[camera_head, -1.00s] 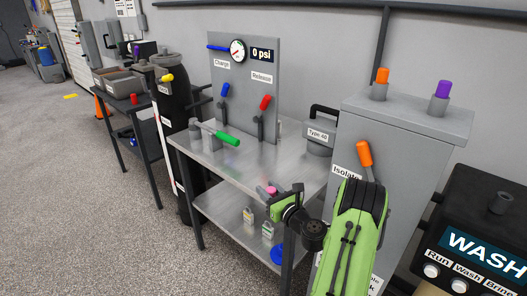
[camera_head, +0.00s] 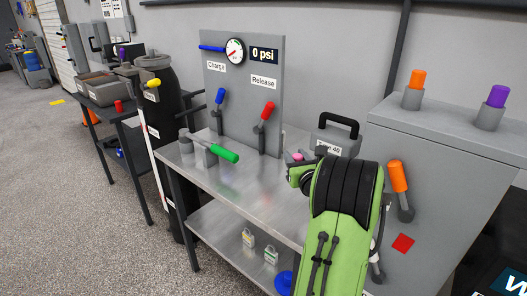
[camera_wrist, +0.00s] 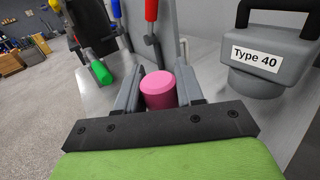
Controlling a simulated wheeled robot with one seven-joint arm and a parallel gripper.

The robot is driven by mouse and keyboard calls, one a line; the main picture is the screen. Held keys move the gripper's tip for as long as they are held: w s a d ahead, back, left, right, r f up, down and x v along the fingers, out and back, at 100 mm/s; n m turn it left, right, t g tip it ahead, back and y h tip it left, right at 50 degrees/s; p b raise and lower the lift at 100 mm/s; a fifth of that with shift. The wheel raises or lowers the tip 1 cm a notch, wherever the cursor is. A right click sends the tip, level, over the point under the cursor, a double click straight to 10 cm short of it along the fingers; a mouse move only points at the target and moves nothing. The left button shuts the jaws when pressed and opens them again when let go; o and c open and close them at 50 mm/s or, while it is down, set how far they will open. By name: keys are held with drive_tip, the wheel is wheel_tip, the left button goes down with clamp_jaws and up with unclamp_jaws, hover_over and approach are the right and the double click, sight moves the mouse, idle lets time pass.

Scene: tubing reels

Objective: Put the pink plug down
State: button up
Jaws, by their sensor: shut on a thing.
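The pink plug (camera_wrist: 159,90) is a short pink cylinder, upright between the two grey fingers of my gripper (camera_wrist: 160,88) in the wrist view. My gripper is shut on it. In the head view the pink plug (camera_head: 298,157) shows as a small pink spot at the tip of my gripper (camera_head: 300,165), over the right part of the steel table top (camera_head: 225,185). My arm covers part of it there. I cannot tell whether the plug touches the table.
A grey Type 40 block (camera_wrist: 265,65) with a black handle stands right of my gripper. The gauge panel (camera_head: 240,85) with blue and red levers (camera_head: 267,111) rises behind. A green-handled lever (camera_head: 224,155) is at the left. The table's front and middle are clear.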

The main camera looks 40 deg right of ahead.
wheel_tip(320, 180, down, 10)
drive_tip(key=b, duration=0.6)
drive_tip(key=shift+s+f, duration=0.1)
drive_tip(key=shift+a, duration=0.1)
drive_tip(key=o, duration=1)
drive_tip(key=shift+o, duration=0.2)
drive_tip(key=shift+r, duration=0.2)
